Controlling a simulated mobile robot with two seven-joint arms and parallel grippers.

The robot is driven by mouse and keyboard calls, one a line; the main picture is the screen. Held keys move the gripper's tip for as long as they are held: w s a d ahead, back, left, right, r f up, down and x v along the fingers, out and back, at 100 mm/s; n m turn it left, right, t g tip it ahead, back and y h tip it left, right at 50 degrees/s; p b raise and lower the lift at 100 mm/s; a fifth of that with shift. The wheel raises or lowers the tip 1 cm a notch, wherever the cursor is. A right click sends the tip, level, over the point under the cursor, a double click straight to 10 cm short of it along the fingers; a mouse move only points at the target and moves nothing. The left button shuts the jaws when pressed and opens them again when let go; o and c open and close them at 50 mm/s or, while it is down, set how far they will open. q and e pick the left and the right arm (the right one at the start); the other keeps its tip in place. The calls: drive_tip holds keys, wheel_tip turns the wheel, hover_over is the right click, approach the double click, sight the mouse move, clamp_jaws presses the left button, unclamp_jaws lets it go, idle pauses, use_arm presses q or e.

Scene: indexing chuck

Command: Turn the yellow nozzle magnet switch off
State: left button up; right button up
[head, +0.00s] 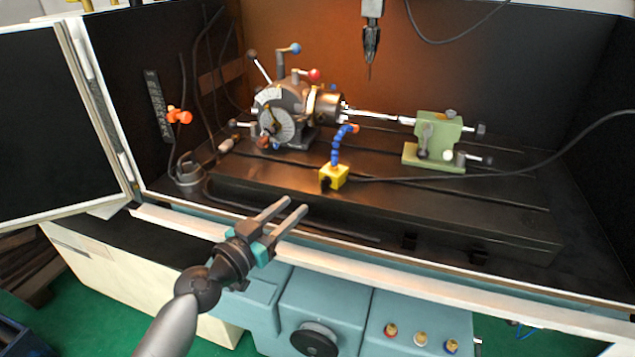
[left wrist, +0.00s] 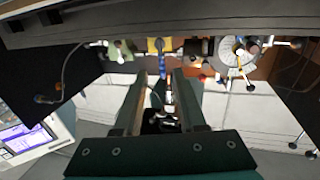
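The yellow nozzle magnet (head: 336,174) sits on the dark machine table, with a blue segmented nozzle (head: 336,150) rising from it to an orange tip. A small dark switch knob (head: 326,183) shows on its front face; its setting is too small to read. My left gripper (head: 292,205) is open and empty, in front of and to the left of the magnet, apart from it, over the enclosure's front edge. In the left wrist view the yellow magnet (left wrist: 156,45) and blue nozzle (left wrist: 162,66) appear beyond the spread fingers. My right gripper is not in view.
The indexing chuck (head: 285,115) stands behind left of the magnet, and a green tailstock (head: 437,140) stands to the right. A spindle (head: 371,40) hangs above. A black cable runs right from the magnet. The front sill (head: 400,270) crosses below; the open door (head: 60,120) is left.

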sight(322, 181)
use_arm(q)
drive_tip(key=x, duration=0.8)
drive_tip(key=shift+b, duration=0.35)
drive_tip(key=shift+x, duration=0.9)
drive_tip(key=shift+w+d, duration=0.1)
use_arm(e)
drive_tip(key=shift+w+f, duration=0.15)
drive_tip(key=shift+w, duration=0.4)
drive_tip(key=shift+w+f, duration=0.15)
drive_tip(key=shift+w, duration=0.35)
use_arm(q)
clamp_jaws()
